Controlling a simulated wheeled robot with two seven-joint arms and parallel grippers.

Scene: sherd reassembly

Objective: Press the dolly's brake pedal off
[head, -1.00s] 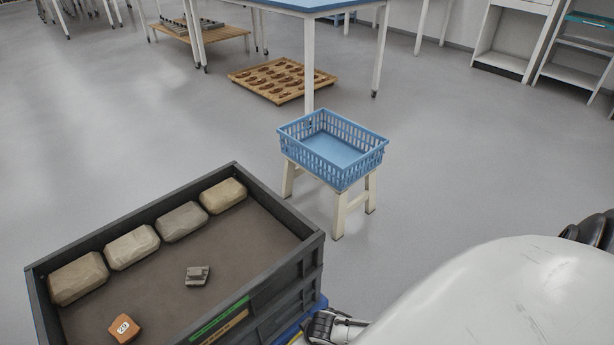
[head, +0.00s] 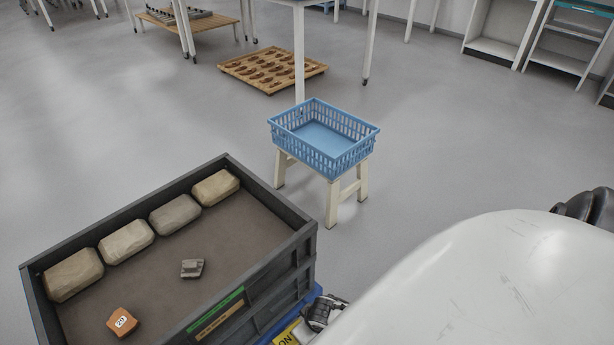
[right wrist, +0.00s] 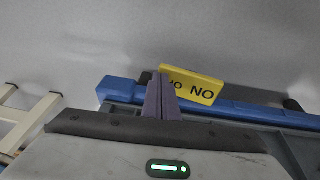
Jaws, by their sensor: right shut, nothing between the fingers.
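The blue dolly (head: 312,299) stands under the grey crate, and only its edge shows. Its yellow brake pedal (head: 287,334) sticks out at the bottom of the head view, with the letters ON partly in sight. In the right wrist view the pedal (right wrist: 203,89) shows beside the blue dolly frame (right wrist: 240,108), its lettering upside down. My right gripper (right wrist: 161,97) is shut and empty; its fingers overlap the pedal's left part. I cannot tell whether they touch it. In the head view my right gripper (head: 320,315) is just right of the pedal. My left gripper is out of view.
The grey crate (head: 266,282) holds several pale blocks (head: 176,214), a grey piece (head: 192,268) and an orange labelled piece (head: 122,322). A blue basket (head: 325,140) sits on a cream stool (head: 333,203) behind. Open floor (head: 440,150) lies to the right.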

